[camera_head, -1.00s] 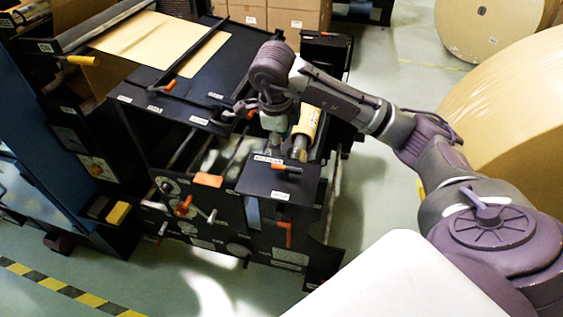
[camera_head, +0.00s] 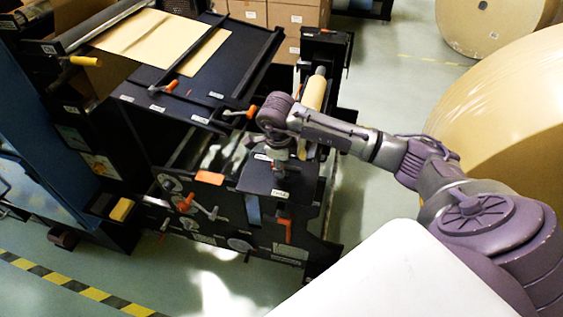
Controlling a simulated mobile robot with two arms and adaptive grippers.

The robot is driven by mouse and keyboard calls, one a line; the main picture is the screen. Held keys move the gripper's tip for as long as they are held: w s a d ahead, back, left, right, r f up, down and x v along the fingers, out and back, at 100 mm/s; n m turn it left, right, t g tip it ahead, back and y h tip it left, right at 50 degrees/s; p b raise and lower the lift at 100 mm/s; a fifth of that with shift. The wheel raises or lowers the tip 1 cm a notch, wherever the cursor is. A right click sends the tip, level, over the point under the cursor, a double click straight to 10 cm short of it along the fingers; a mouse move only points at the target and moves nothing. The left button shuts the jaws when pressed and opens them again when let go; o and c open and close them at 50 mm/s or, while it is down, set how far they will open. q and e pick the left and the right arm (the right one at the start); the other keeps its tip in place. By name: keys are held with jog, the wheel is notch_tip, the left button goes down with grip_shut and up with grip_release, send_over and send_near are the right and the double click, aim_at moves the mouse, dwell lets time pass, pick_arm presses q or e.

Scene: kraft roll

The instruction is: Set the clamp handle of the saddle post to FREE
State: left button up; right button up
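The black saddle post block (camera_head: 255,180) appears to be the box at the near right end of the machine, with a small white label on its front edge. My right gripper (camera_head: 279,156) points down right over the block's top, at the handle. Its fingers are small and mostly hidden by the wrist, so I cannot tell whether they are open or touch the handle. The label text is too small to read. My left gripper is not in view.
A cream roll (camera_head: 314,92) lies just behind the block. A large kraft roll (camera_head: 510,105) stands at the right. The floor between is clear.

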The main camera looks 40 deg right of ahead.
grip_shut()
jog(key=shift+f+n+b, duration=0.1)
jog(key=shift+n+b, duration=0.5)
jog(key=shift+b, duration=0.3)
jog(key=n+b, duration=0.2)
jog(key=n+y+b, duration=0.1)
jog(key=n+b, duration=0.2)
jog(key=s+n+t+b, duration=0.1)
jog(key=n+b, duration=0.1)
jog(key=b, duration=0.1)
jog(key=shift+f+n, duration=0.1)
jog(key=shift+n, duration=0.2)
jog(key=n+b, duration=0.2)
jog(key=n+y+b, duration=0.1)
jog(key=n+b, duration=0.1)
jog(key=shift+s+n, duration=0.2)
jog(key=shift+n, duration=0.1)
jog(key=shift+s+d+r+n+g+y+b, duration=0.15)
jog(key=shift+n+g+y+b, duration=0.1)
jog(key=shift+n+b, duration=0.65)
jog(key=shift+d+r+n+g+y+b, duration=0.2)
jog(key=shift+n+b, duration=0.25)
jog(key=shift+n, duration=0.85)
jog(key=shift+a+f, duration=0.1)
